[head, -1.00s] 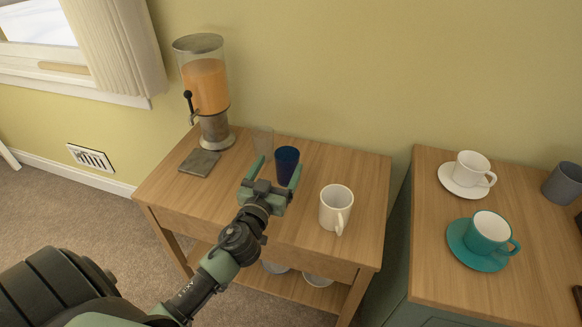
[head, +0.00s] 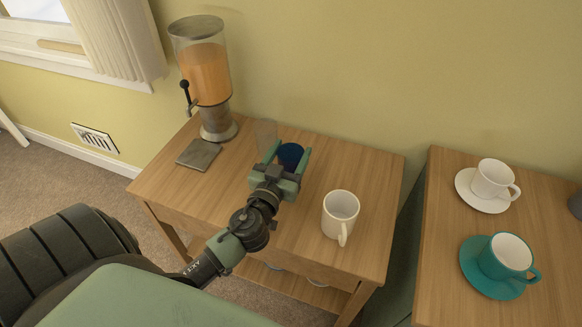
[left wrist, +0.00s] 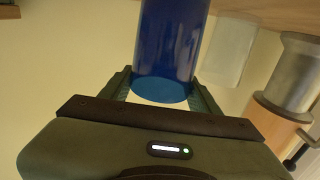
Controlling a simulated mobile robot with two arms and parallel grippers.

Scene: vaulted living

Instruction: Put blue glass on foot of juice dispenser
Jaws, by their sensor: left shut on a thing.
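The blue glass (head: 291,155) stands on the wooden side table (head: 225,190). My left gripper (head: 287,160) is around it with a finger on each side, shut on it. In the left wrist view the blue glass (left wrist: 170,45) sits between the two fingers (left wrist: 163,92). The juice dispenser (head: 206,72), part full of orange juice, stands at the table's back left. Its foot is a square dark slab (head: 198,154) lying flat on the table under the tap, with nothing on it. My right gripper is not in view.
A clear glass (head: 266,137) stands just left of the blue glass, between it and the dispenser. A white mug (head: 340,215) stands to the right. A second cabinet (head: 440,240) at right holds a white cup (head: 492,180) and a teal cup (head: 505,257) on saucers.

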